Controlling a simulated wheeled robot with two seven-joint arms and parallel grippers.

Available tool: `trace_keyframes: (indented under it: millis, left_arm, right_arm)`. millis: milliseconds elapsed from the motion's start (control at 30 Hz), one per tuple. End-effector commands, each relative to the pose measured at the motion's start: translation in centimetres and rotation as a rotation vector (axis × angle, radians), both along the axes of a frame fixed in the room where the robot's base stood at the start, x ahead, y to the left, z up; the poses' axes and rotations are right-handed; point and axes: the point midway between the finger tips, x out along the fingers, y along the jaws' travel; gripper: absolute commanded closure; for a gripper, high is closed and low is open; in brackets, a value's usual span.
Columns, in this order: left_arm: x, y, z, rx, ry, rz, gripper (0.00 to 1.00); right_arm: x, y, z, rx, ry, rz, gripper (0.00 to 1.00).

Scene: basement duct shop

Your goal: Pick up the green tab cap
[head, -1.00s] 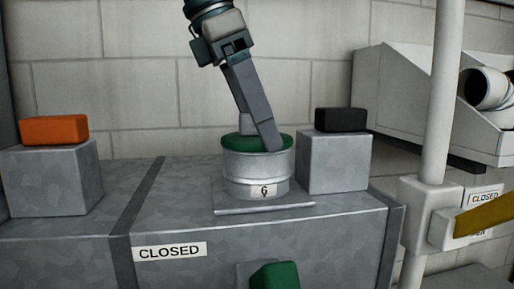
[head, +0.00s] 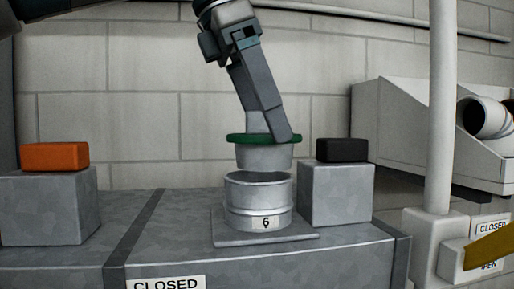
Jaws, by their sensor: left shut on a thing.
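The green tab cap (head: 237,138) has a green rim on top and a grey cylindrical plug below. My left gripper (head: 268,134) comes down from above and is shut on the cap's top. The cap hangs just above a round metal collar (head: 257,192) with a "6" label, and a gap shows between them. The collar is open at the top and stands on a square flange on the duct. The fingers hide part of the cap's top. My right gripper is not in view.
A grey block with an orange block (head: 54,156) on top stands left. Another grey block with a black block (head: 342,150) stands close right of the collar. A white post (head: 439,110) and yellow lever (head: 492,249) are at the right.

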Motion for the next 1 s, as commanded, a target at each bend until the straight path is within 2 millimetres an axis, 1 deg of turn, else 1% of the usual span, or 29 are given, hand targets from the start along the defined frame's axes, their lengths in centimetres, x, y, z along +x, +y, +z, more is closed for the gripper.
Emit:
trace_keyframes:
  millis: [33,133,300,433,633,1000]
  left_arm:
    - [-0.8,-1.0,0.1,0.0,-0.004,-0.005,0.41]
    - [-2.3,-2.5,1.5,-0.001,-0.004,-0.004,0.41]
    - [-4.5,-4.8,3.7,0.0,-0.003,-0.002,0.41]
    - [-5.9,-6.1,4.9,-0.001,-0.002,-0.001,0.41]
    - [-7.0,-7.2,5.9,0.0,-0.002,-0.001,0.41]
    - [-7.2,-7.3,6.1,0.0,-0.001,-0.001,0.41]
  right_arm:
    - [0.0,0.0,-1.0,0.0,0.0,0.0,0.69]
    - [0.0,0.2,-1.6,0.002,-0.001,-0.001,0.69]
    - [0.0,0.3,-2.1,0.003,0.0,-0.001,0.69]
    - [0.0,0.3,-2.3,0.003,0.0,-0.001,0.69]
    - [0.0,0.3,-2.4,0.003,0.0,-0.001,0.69]
    - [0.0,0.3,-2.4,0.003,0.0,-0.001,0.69]
